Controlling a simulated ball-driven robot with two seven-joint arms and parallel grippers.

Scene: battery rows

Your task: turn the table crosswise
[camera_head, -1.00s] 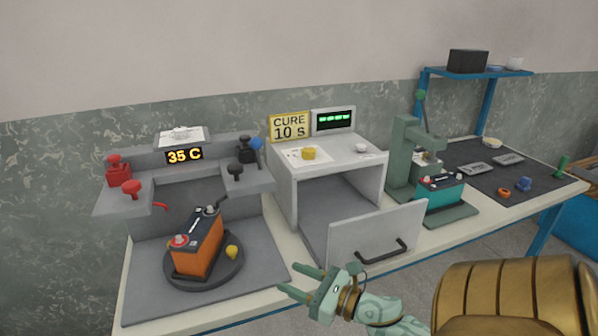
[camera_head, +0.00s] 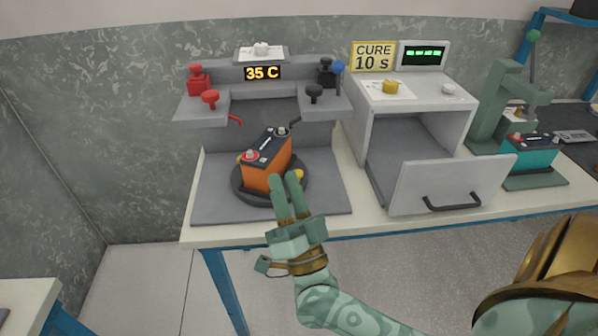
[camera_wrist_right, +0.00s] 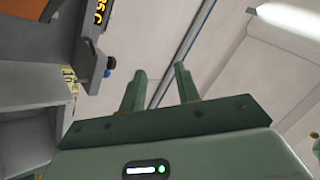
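The turntable (camera_head: 243,195) is a dark round disc on a grey base plate. An orange battery (camera_head: 262,176) with a black top stands on it, set at a slant, its red terminal toward the near left. A yellow knob (camera_head: 299,175) sits at the disc's right side, partly behind a fingertip. My right gripper (camera_head: 286,182) is in front of the disc, fingers pointing away toward it. It is open and empty; the right wrist view shows a clear gap between the fingers (camera_wrist_right: 160,80). I cannot tell whether a finger touches the knob. My left gripper is not in view.
A grey station (camera_head: 220,75) with red and black clamps and a 35 C display stands behind the turntable. To the right is a white cabinet (camera_head: 410,97) with its front flap (camera_head: 450,185) lowered. A green press (camera_head: 495,100) with a teal battery (camera_head: 528,150) is further right.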

